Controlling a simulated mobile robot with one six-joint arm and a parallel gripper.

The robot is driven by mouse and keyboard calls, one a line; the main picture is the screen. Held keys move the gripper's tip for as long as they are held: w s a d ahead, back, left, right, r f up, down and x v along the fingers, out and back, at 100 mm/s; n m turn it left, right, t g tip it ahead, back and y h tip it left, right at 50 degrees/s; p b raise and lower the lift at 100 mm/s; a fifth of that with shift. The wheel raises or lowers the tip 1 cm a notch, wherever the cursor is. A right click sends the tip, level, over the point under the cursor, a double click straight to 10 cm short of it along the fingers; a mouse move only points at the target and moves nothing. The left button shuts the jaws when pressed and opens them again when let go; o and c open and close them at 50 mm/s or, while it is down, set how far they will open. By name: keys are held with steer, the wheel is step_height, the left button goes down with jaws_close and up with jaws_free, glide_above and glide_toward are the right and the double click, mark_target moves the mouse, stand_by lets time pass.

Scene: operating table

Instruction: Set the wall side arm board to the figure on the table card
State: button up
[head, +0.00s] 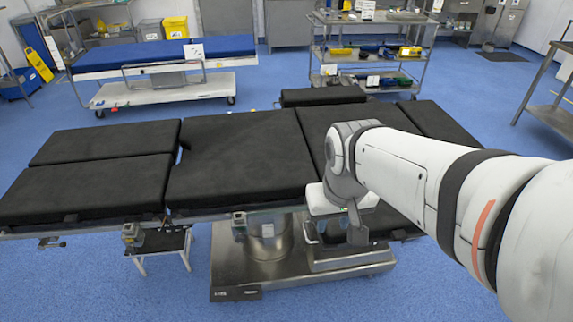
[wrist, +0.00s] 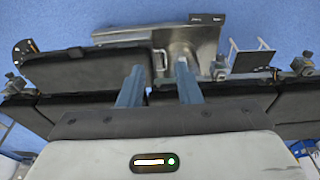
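The black-padded operating table (head: 240,150) spans the head view. A black padded board (head: 323,96) sticks out along its far side, probably the wall side arm board. Another black padded board (wrist: 85,73) lies along the near rail in the wrist view, with a marked dial (wrist: 24,52) at its outer end. My gripper (wrist: 159,68) is open, its two blue-grey fingers apart and seemingly empty above the table's near edge. The left finger overlaps the near board's end; contact cannot be told. In the head view, my arm hides part of this area. No figure on a card is readable.
A blue-topped trolley (head: 165,55) with a small white card (head: 194,51) stands behind. A shelved cart (head: 368,50) carries trays and small cards. A small stool (head: 163,243) and rail clamp (head: 131,235) are at the near left. Open floor lies between table and trolley.

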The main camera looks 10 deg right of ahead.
steer(key=g+h+b, duration=0.2)
steer(key=b, duration=1)
glide_toward(306, 236)
steer(key=f, duration=0.2)
steer(key=d+f+b, duration=0.1)
steer(key=f, duration=0.2)
steer(key=f+b, duration=0.1)
steer(key=f, duration=0.1)
steer(key=shift+w+d+f, duration=0.15)
steer(key=shift+d+f, duration=0.1)
steer(key=shift+d, duration=0.05)
steer(key=shift+c, duration=0.4)
jaws_close()
